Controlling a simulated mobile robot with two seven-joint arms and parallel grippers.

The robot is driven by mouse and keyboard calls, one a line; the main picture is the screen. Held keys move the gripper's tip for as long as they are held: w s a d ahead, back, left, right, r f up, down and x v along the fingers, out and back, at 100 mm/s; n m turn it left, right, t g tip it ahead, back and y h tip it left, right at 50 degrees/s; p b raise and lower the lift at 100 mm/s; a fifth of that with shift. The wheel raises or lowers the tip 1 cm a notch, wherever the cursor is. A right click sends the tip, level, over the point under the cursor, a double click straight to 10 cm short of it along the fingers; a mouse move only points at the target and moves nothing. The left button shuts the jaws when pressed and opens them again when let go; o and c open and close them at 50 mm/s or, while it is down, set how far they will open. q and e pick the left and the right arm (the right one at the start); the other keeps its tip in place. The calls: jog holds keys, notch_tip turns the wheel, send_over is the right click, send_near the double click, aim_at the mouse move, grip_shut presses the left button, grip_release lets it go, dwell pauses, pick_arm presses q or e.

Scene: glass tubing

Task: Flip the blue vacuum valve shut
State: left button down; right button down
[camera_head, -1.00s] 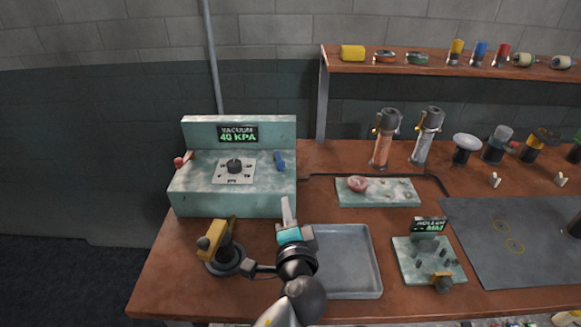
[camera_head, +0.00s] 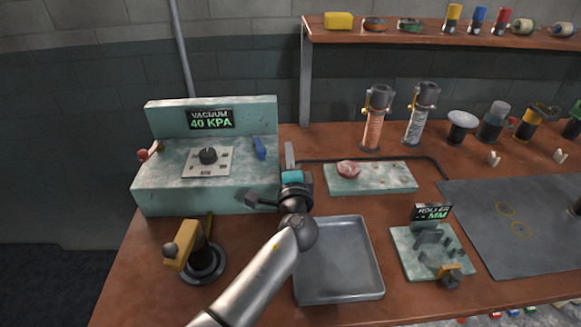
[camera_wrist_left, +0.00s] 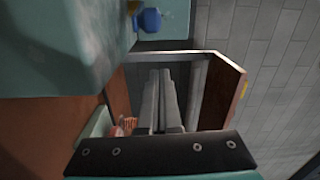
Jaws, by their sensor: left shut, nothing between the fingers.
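The blue vacuum valve (camera_head: 259,148) is a small blue lever on the top right of the pale green vacuum box (camera_head: 160,200). It stands up and leans slightly. The blue valve also shows at the top of the left wrist view (camera_wrist_left: 148,20), off to one side of the fingers. My left gripper (camera_head: 290,155) is shut and empty, just right of the box and apart from the valve. Its two fingers lie together in the left wrist view (camera_wrist_left: 160,78). My right gripper is not in view.
The box also has a round dial (camera_head: 208,155), a red lever (camera_head: 147,152) and a display reading 40 KPA (camera_head: 211,119). A yellow-handled device (camera_head: 186,245) stands in front of the box. A grey tray (camera_head: 340,265) lies below my arm. A pale board (camera_head: 385,182) lies to the right.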

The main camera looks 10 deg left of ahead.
aim_at(264, 152)
pick_arm(q)
jog(key=a, duration=0.2)
jog(key=a+p, duration=0.1)
jog(key=shift+s+a+f, duration=0.1)
jog(key=shift+s+a, duration=0.3)
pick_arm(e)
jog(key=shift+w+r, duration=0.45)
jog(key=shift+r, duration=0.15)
pick_arm(q)
jog(key=shift+s+a+m+h, duration=0.4)
jog(key=shift+a+m+h, duration=0.25)
jog(key=shift+h, duration=0.35)
jog(key=shift+s+a+t, duration=0.25)
jog(key=shift+t, duration=0.05)
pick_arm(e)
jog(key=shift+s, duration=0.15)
pick_arm(q)
jog(key=shift+w, duration=0.15)
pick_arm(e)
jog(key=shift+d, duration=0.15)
